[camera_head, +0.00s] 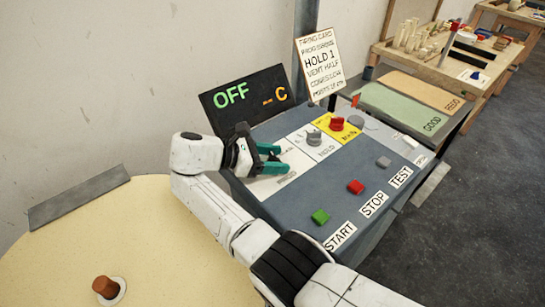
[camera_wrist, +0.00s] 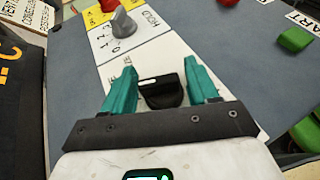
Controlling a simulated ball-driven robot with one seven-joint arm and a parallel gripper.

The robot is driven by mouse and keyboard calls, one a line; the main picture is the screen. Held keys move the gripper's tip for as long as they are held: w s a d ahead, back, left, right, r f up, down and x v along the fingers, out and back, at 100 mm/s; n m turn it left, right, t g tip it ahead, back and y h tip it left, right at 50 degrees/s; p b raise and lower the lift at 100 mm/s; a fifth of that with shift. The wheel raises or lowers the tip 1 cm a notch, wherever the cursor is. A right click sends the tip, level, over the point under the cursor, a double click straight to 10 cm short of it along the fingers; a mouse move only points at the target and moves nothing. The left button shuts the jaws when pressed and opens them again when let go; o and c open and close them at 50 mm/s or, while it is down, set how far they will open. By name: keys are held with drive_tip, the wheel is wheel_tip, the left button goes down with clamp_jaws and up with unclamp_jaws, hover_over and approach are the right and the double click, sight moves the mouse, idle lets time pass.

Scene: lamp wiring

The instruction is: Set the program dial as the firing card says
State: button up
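The control panel (camera_head: 275,128) is dark grey with a white strip of dials. The black program dial (camera_wrist: 163,92) sits between the teal fingers of my gripper (camera_wrist: 162,80) in the wrist view. The fingers are apart, one on either side of it; I cannot tell whether they touch it. In the head view my gripper (camera_head: 269,158) is low over the white program section, and hides the dial. The firing card (camera_head: 320,65) stands behind the panel; "HOLD 1" and "VENT HALF" can be read, but its program line is too small to read surely.
A grey hold dial (camera_head: 314,138) and a red knob (camera_head: 337,123) on yellow stand farther along the strip. Green (camera_head: 320,216), red (camera_head: 355,187) and grey (camera_head: 383,162) buttons line the front. The display (camera_head: 245,98) reads OFF. A round table (camera_head: 150,240) is at left.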

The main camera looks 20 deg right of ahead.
drive_tip(key=shift+o, duration=0.8)
drive_tip(key=shift+a+r, duration=0.1)
drive_tip(key=shift+a, duration=0.05)
drive_tip(key=b+v, duration=0.2)
drive_tip(key=v, duration=0.8)
drive_tip(key=shift+a+r, duration=0.1)
drive_tip(key=shift+a, duration=0.3)
